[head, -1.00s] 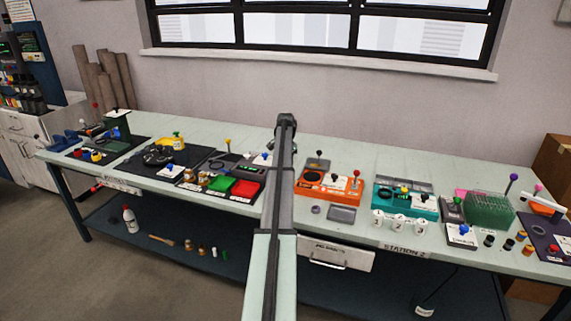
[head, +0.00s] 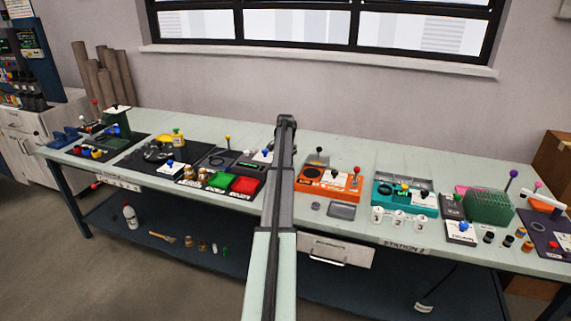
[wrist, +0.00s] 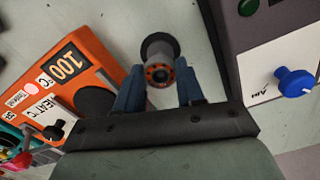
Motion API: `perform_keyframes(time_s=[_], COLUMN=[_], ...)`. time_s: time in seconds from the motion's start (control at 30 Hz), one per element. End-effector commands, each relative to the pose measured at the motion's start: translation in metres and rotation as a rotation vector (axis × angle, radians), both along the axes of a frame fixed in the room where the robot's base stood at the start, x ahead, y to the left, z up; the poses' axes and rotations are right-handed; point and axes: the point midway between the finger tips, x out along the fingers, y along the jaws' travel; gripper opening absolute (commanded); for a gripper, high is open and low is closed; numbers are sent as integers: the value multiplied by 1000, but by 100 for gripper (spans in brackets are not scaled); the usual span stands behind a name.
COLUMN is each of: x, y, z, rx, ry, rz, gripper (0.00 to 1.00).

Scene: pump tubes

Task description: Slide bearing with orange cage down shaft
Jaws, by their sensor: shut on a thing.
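In the wrist view, the bearing with the orange cage (wrist: 158,76) is between the two blue fingers of my gripper (wrist: 159,82). The fingers are shut on it from left and right. Its orange face with dark spots points toward the camera. Just behind it, in line with it, is a grey cylindrical part (wrist: 157,49) with a wider dark round flange (wrist: 176,43). I cannot tell whether the shaft passes through the bearing or how far down it sits. In the head view, my arm hides the bearing and most of the gripper.
An orange heater box (wrist: 72,76) lies close on the left in the wrist view. A dark unit with a white panel and blue knob (wrist: 295,82) is on the right. Bare bench top shows between them. Several other stations line the bench (head: 350,156) on both sides.

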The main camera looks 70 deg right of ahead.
Motion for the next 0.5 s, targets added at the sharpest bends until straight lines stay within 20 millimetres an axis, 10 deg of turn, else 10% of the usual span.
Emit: perform_keyframes(time_s=[0.1,0.13,0.5], x=[0,0,0], y=[0,0,0], z=[-2,-2,-2], rx=[0,0,0], ry=[0,0,0], rz=[0,0,0], gripper=[1,40,68])
